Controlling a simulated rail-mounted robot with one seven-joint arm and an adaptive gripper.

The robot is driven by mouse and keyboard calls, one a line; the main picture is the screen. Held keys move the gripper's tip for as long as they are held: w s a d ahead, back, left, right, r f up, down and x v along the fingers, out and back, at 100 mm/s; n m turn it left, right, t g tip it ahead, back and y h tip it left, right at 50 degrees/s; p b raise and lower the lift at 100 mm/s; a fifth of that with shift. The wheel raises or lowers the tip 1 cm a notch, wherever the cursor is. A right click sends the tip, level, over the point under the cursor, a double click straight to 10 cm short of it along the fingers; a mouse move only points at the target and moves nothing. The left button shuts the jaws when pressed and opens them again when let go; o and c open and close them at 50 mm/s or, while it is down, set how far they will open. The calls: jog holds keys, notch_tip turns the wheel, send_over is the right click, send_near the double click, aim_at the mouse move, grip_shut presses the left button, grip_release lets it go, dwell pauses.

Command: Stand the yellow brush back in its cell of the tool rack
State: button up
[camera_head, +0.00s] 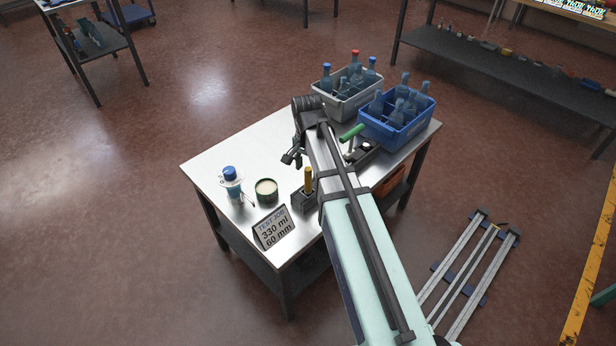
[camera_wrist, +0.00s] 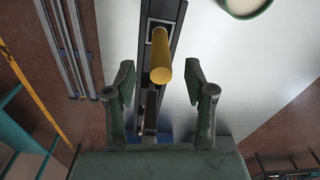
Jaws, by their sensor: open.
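The yellow brush (camera_head: 308,180) stands upright, handle up, at the near end of the dark tool rack (camera_head: 301,204) on the steel table. In the wrist view the yellow handle (camera_wrist: 161,62) rises from a square, light-rimmed cell of the rack (camera_wrist: 174,10); the bristles are hidden. My gripper (camera_head: 290,158) is above the table, left of and beyond the brush in the head view. In the wrist view my gripper (camera_wrist: 160,80) is open, with one finger on each side of the handle's line and clear gaps. It holds nothing.
A blue-capped bottle (camera_head: 231,180), a cream-filled green tin (camera_head: 266,190) and a sign (camera_head: 273,228) stand to the left and front. Grey (camera_head: 347,97) and blue (camera_head: 396,127) crates of bottles stand at the back. A green-handled tool (camera_head: 352,132) is behind my arm.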

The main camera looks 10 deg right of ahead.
jog(key=shift+s+r, duration=0.1)
jog(key=shift+r, duration=2.35)
